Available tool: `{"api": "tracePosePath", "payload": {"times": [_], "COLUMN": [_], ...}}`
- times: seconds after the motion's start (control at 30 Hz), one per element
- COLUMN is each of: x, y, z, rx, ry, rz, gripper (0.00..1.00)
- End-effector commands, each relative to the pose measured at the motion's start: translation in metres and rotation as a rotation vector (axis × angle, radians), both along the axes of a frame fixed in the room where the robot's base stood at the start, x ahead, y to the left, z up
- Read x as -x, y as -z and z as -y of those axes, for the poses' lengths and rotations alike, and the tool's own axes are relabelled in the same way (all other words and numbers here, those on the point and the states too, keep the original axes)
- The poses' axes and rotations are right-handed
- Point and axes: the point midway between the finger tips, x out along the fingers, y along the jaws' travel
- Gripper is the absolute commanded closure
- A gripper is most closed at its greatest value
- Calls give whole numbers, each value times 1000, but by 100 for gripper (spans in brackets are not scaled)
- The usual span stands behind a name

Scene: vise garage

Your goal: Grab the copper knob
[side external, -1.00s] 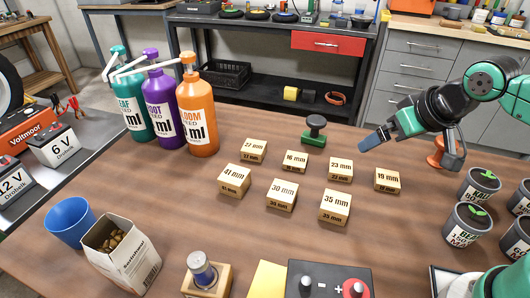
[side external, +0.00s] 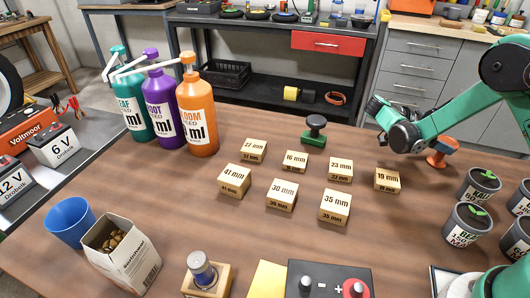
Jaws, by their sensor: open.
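The copper knob (side external: 441,147) is an orange-brown, squat piece with a rounded top on a wider base. It stands upright near the right side of the brown table, behind the plant pots. My gripper (side external: 384,118) is open and holds nothing. It is above the table's far right edge, left of the knob and apart from it in the picture. Its fingertips are hard to make out at this angle. My wrist is close to the knob's left side.
A green piece with a dark knob (side external: 315,130) stands at the table's far middle. Several labelled wooden blocks (side external: 387,180) lie in front. Potted plants (side external: 478,187) stand at the right. Pump bottles (side external: 195,110) stand at the far left.

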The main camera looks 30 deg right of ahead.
Motion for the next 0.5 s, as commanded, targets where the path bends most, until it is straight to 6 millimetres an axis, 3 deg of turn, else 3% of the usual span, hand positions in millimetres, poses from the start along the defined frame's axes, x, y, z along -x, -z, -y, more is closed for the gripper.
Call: {"api": "tracePosePath", "payload": {"times": [0.5], "x": [26], "y": [24], "z": [44], "rx": [41], "ry": [41], "rz": [19], "gripper": [0]}}
